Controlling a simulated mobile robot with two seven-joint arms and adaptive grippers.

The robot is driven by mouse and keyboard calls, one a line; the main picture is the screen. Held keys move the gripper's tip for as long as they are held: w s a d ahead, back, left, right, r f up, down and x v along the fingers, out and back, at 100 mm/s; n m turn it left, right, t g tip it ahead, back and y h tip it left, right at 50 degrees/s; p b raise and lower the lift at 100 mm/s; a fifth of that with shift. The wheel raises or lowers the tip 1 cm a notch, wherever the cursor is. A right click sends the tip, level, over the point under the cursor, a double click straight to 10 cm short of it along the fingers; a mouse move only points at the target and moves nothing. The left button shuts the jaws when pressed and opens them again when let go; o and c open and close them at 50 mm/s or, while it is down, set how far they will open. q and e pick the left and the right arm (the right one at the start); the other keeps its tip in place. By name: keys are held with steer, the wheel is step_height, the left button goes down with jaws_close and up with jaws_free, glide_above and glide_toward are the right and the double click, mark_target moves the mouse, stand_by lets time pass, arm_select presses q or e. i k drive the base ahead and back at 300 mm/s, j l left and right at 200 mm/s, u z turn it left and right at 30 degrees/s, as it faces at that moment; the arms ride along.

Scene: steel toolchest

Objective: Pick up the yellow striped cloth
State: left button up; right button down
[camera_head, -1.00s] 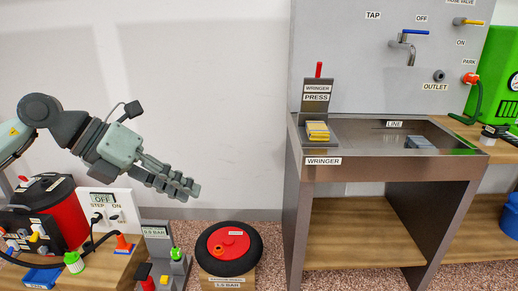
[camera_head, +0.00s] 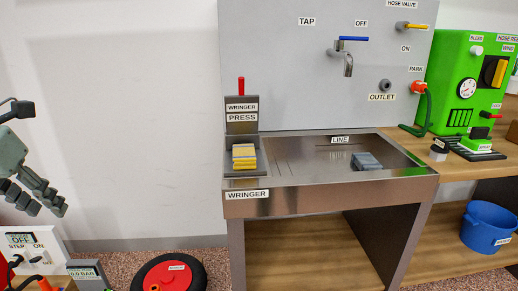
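The yellow striped cloth (camera_head: 244,157) lies folded in the wringer (camera_head: 241,128) at the left end of the steel sink bench. It shows yellow with paler bands. The wringer's upright plate with a red handle stands just behind it. My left gripper (camera_head: 50,203) is at the left edge of the view, well left of the cloth and touching nothing. Its fingers point down to the right; I cannot tell how far apart they are. My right gripper is not in view.
A grey-blue folded cloth (camera_head: 366,162) lies in the sink basin (camera_head: 310,172). A tap (camera_head: 346,58) sticks out above it. A green machine (camera_head: 470,75) and a blue bucket (camera_head: 489,227) are at right. A red-and-black wheel (camera_head: 168,276) lies on the lower left. The wall at left is clear.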

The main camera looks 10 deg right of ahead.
mark_target(244, 156)
steer(key=i+l, duration=0.2)
steer(key=l, duration=0.15)
steer(key=i+l, duration=0.15)
steer(key=l, duration=0.15)
steer(key=i+l, duration=0.2)
steer(key=l, duration=0.15)
steer(key=i+l+u, duration=0.1)
steer(key=l, duration=0.2)
steer(key=i+l, duration=0.2)
steer(key=l, duration=0.15)
steer(key=i+l, duration=0.2)
steer(key=l, duration=0.15)
